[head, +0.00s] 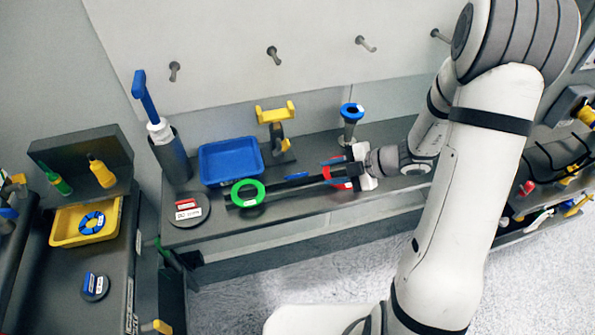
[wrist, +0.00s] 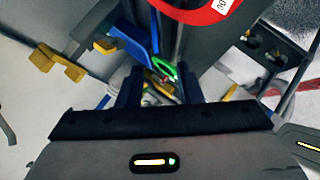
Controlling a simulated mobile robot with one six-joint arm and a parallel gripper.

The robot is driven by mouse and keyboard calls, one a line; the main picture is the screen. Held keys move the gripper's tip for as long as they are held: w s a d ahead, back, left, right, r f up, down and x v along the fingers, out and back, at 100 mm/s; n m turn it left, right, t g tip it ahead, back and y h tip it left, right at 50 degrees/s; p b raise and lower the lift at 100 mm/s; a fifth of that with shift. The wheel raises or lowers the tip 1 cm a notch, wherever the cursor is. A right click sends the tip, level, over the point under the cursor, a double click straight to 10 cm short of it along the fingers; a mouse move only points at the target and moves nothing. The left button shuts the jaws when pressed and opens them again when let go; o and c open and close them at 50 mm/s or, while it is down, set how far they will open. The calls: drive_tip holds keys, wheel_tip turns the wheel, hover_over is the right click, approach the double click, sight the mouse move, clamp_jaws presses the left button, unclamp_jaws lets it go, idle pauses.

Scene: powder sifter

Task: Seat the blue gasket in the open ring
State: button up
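A blue spoked ring (head: 92,222), which looks like the blue gasket, lies in a yellow tray (head: 57,239) at the left in the head view. A green ring (head: 247,193) stands at the left end of dark rails on the bench; it also shows in the wrist view (wrist: 171,70). I cannot tell whether it is the open ring. A red ring (wrist: 200,14) with a white label is close at the top of the wrist view. My gripper (head: 332,172) points left above the bench. Its two fingers are apart in the wrist view (wrist: 160,74), with nothing held between them.
A blue tray (head: 230,162), a yellow-topped stand (head: 276,118) and a blue-rimmed funnel (head: 350,120) line the bench's back. A grey canister (head: 172,158) holds a blue-handled tool. A round labelled disc (head: 188,212) lies front left. Pegs stick out of the wall.

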sight(303, 174)
drive_tip(key=x, duration=0.5)
drive_tip(key=w+x, duration=0.1)
drive_tip(key=x, duration=0.1)
drive_tip(key=shift+a+f+p, duration=0.15)
drive_tip(key=shift+f+p, duration=0.05)
drive_tip(key=shift+p, duration=0.15)
drive_tip(key=shift+c, duration=0.2)
clamp_jaws()
